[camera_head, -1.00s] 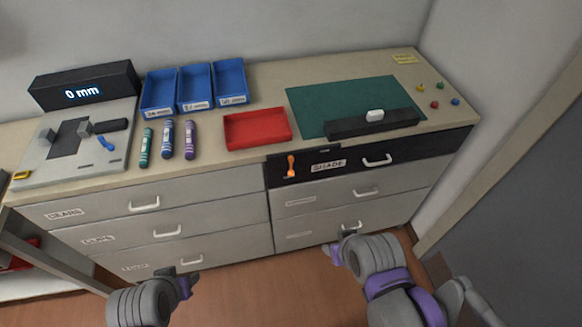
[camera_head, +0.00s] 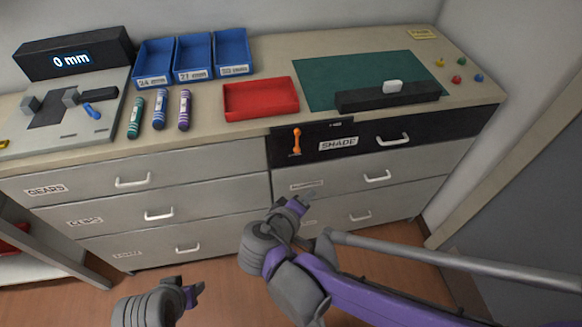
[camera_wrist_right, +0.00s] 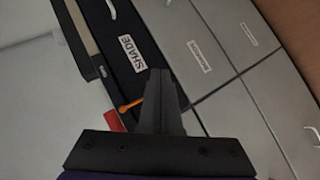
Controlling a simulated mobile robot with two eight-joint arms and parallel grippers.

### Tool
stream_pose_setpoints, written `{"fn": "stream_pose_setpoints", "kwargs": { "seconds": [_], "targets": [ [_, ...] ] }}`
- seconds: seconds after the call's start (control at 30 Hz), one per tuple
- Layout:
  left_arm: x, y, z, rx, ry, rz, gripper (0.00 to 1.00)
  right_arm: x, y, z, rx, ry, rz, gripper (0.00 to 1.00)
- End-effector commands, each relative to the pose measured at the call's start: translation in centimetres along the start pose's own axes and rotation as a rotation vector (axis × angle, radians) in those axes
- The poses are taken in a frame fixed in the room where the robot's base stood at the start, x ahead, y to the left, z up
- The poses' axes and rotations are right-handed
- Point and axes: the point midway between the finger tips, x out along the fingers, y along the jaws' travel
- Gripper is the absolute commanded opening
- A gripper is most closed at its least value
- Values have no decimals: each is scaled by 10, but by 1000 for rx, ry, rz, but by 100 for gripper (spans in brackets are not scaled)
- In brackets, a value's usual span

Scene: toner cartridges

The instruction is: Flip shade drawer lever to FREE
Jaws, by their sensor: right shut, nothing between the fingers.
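The dark shade drawer (camera_head: 365,147) is at the top right of the cabinet, with a white SHADE label and a pale handle (camera_head: 392,139). Its orange lever (camera_head: 297,141) stands roughly upright at the drawer's left end. The lever also shows in the right wrist view (camera_wrist_right: 130,105), just left of the fingers. My right gripper (camera_head: 306,197) is shut and empty, below the lever in the head view and apart from it. Its fingers show in the right wrist view (camera_wrist_right: 160,78). My left gripper (camera_head: 197,290) is low in the head view, away from the drawer; its jaw opening is unclear.
A red tray (camera_head: 261,98) stands on the countertop above the lever. A green mat (camera_head: 320,84) and a black bar (camera_head: 365,99) lie above the shade drawer. Grey drawers with handles (camera_head: 376,177) are below and to the left. The floor in front is clear.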

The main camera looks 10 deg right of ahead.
Motion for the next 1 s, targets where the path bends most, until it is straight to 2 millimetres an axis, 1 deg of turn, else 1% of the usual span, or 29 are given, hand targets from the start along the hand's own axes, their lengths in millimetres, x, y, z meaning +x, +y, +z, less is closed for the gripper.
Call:
{"fn": "stream_pose_setpoints", "kwargs": {
  "seconds": [0.03, 0.1, 0.2, 0.3, 0.43, 0.77, 0.87, 1.0],
  "targets": [
    [15, 0, 7, 0, -5, 0, 50, 0, -16, -17, -25, 41, 57, 0],
    [24, 0, 11, 0, -9, 0, 50, -7, -23, -37, -42, 89, 136, 0],
    [34, 0, 15, 0, -12, 0, 50, -17, -31, -58, -53, 147, 224, 0],
    [39, 0, 17, 0, -14, 0, 50, -26, -36, -71, -55, 187, 279, 0],
    [41, 0, 18, 0, -15, 0, 50, -31, -37, -77, -54, 206, 310, 0],
    [40, 0, 17, 0, -15, 0, 50, -31, -36, -77, -54, 207, 312, 0],
    [41, 0, 18, 0, -15, 0, 50, -26, -34, -78, -54, 206, 312, 0],
    [45, 0, 19, 0, -17, 0, 50, -6, -28, -82, -54, 203, 313, 0]
  ]
}}
